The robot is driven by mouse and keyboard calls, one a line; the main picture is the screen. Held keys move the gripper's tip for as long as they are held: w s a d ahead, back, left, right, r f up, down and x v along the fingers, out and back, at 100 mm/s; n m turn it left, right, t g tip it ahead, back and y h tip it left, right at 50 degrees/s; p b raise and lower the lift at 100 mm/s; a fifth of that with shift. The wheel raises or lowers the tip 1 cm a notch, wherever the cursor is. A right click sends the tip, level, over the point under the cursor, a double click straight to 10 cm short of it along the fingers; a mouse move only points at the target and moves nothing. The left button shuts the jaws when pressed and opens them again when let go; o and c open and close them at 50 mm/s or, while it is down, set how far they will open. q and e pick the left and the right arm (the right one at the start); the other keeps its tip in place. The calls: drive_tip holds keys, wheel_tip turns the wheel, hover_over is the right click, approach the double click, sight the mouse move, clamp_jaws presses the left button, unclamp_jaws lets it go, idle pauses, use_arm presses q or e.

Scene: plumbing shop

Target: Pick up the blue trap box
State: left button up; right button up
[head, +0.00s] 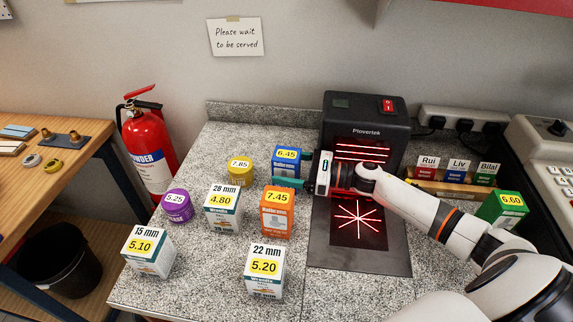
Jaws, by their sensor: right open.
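The blue box (286,157), with a yellow 6.45 label, stands upright on the speckled counter just left of the black scanner. My right gripper (289,181) reaches in from the right, across the front of the scanner, with its fingers pointing left. It is open. Its teal fingers are at the lower part of the blue box and hide some of it; I cannot tell whether they touch it. My left gripper is not in view.
An orange 7.45 box (277,212) stands close in front of the blue box, and a yellow 7.85 tub (240,171) to its left. The scanner (365,118) rises behind my right wrist. White boxes (264,272) stand nearer. A green box (500,208) is at right.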

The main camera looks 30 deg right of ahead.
drive_tip(key=shift+w+a, duration=0.15)
drive_tip(key=shift+a, duration=0.05)
drive_tip(key=c, duration=1.2)
drive_tip(key=shift+r, duration=0.15)
